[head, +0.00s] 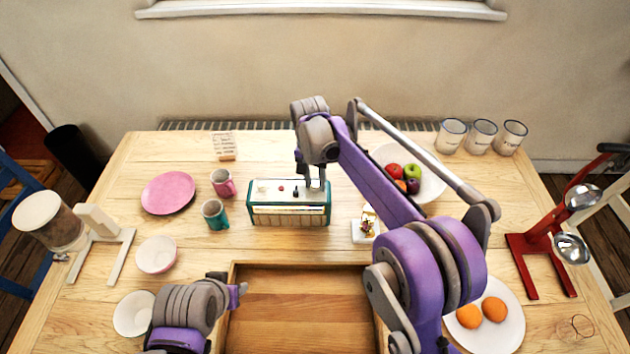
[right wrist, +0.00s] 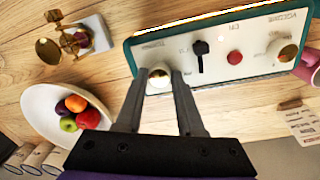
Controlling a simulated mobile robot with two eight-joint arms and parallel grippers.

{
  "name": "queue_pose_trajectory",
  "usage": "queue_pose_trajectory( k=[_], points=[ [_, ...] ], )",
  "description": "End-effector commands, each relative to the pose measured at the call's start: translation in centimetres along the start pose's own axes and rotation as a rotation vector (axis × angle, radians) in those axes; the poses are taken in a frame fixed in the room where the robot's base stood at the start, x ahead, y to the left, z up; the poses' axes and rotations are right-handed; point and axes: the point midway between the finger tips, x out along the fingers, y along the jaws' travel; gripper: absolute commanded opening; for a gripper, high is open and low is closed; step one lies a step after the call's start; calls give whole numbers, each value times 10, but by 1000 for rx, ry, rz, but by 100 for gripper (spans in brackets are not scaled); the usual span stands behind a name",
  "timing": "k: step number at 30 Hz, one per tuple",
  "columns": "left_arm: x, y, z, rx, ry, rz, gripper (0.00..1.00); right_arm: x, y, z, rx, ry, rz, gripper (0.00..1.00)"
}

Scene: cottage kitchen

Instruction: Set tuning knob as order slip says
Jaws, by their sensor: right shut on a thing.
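The teal and cream radio (head: 290,214) stands on the table with its control panel facing up. In the right wrist view, the pale tuning knob (right wrist: 158,80) sits near the panel's end, beside the black switch (right wrist: 201,48), the red button (right wrist: 234,57) and the volume knob (right wrist: 284,50). My right gripper (head: 314,184) is at the radio's right end, its two fingers closed around the tuning knob. The order slip (head: 223,146) stands behind the radio to the left; its writing is too small to read. My left gripper (head: 239,290) is above the wooden tray's left side; its jaw opening is unclear.
The wooden tray (head: 300,332) lies in front of the radio. Mugs, including a teal one (head: 215,215), stand left of it. A small brass scale (head: 366,228) is close on its right, with a fruit bowl (head: 432,187) behind. A plate (head: 512,337) holds two orange things.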

Motion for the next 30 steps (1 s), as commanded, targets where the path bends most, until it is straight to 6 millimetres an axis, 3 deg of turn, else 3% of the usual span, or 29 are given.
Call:
queue_pose_trajectory(
  k=[30],
  points=[
    [2, 0, 2, 0, -2, 0, 44, 0, 1, -1, 962, -59, 1, 0]
  ],
)
